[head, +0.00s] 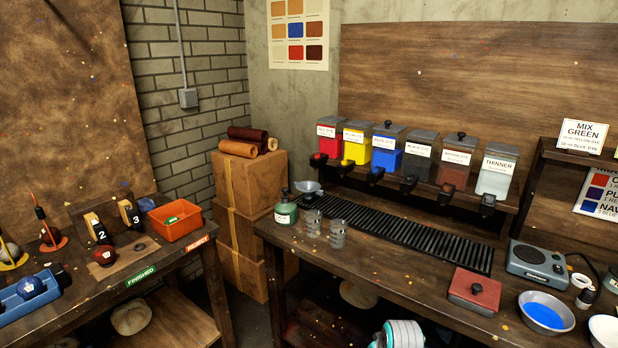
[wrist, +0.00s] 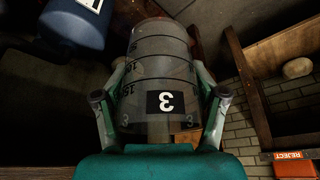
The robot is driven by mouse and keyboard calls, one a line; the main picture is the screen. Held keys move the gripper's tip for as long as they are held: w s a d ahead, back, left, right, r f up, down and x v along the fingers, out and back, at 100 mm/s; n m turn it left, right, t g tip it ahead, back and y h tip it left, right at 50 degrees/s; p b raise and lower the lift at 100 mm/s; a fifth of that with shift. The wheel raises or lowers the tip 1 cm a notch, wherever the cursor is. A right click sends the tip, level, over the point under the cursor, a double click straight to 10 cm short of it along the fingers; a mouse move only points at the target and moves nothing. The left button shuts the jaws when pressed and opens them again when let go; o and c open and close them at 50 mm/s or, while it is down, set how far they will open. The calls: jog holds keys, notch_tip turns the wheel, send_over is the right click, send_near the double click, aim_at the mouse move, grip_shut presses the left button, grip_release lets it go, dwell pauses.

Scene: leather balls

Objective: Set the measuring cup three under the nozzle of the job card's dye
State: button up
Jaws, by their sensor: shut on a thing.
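My gripper (wrist: 160,92) is shut around measuring cup three (wrist: 160,60), a clear grey cup with dark rings and a black "3" label, held between both fingers. In the head view, a teal and white part of my arm (head: 398,335) shows at the bottom edge; the held cup does not show there. The job card (head: 581,135) at right reads "MIX GREEN", with yellow dye and blue dye lines. The yellow dispenser (head: 356,145) and blue dispenser (head: 387,150) stand in the rack, with the yellow nozzle (head: 347,164) and blue nozzle (head: 375,174) below their fronts.
Two other clear cups (head: 311,223) (head: 338,234) and a green bottle (head: 286,212) stand at the bench's left end. A black slatted grate (head: 420,234) runs under the nozzles, looking clear. A red-lidded box (head: 474,291), scale (head: 538,265) and blue-filled bowl (head: 546,313) sit at right.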

jog(key=s+f, duration=0.3)
jog(key=s, duration=0.1)
jog(key=s+f+m, duration=0.1)
jog(key=s+f, duration=0.2)
jog(key=s, duration=0.2)
jog(key=s+f+m+h, duration=0.1)
jog(key=s+f, duration=0.2)
jog(key=s, duration=0.1)
jog(key=shift+s+d+f, duration=0.15)
jog(key=shift+s+d, duration=0.1)
jog(key=shift+s, duration=0.1)
jog(key=shift+s+f, duration=0.2)
jog(key=shift+s, duration=0.3)
jog(key=shift+d, duration=0.2)
